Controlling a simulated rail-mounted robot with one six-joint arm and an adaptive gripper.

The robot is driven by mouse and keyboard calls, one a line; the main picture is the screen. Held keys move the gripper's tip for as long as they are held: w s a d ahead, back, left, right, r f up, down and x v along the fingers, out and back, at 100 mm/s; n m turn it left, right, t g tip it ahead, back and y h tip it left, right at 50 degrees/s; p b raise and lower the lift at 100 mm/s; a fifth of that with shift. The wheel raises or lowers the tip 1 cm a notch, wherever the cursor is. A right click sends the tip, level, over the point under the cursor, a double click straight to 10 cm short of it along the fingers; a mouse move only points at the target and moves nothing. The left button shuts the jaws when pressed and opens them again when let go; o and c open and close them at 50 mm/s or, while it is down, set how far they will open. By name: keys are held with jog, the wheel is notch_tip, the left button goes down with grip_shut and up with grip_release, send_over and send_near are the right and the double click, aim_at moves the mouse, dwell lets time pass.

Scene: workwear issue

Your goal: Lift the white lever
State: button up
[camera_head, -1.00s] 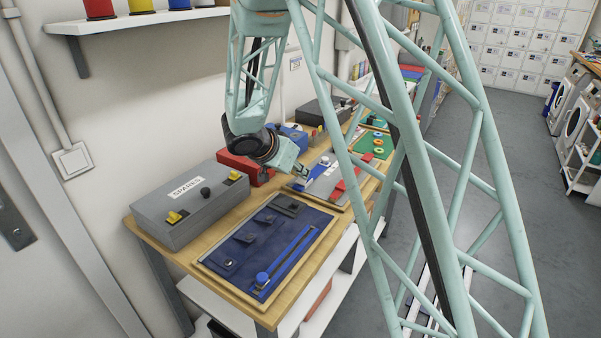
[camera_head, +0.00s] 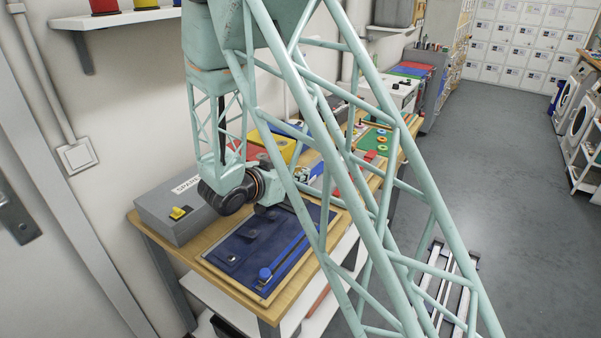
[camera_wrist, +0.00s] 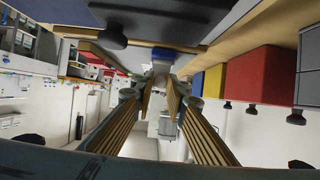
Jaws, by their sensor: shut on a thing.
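My gripper (camera_wrist: 161,82) shows in the wrist view with its two ribbed fingers coming close together at their tips. A small pale piece (camera_wrist: 162,68) sits between the tips, in front of a blue block (camera_wrist: 176,52); it looks like the white lever, though little of it shows. In the head view my wrist hangs low over the bench, beyond the navy mat (camera_head: 245,250). There my fingertips and the lever are mostly hidden behind my own lattice arm.
Red and yellow boxes (camera_head: 284,146) stand along the wall behind my wrist. A green board (camera_head: 376,140) with rings lies farther back.

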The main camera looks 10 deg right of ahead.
jog(key=shift+s+a+f+t+h, duration=0.1)
jog(key=shift+a+f+t+h, duration=0.1)
jog(key=shift+t+h, duration=0.2)
jog(key=shift+s, duration=0.1)
dwell(0.4)
jog(key=o, duration=0.9)
jog(key=shift+a, duration=0.1)
jog(key=shift+c, duration=0.2)
notch_tip(320, 180, up, 10)
dwell(0.4)
jog(key=shift+s, duration=0.1)
dwell(0.4)
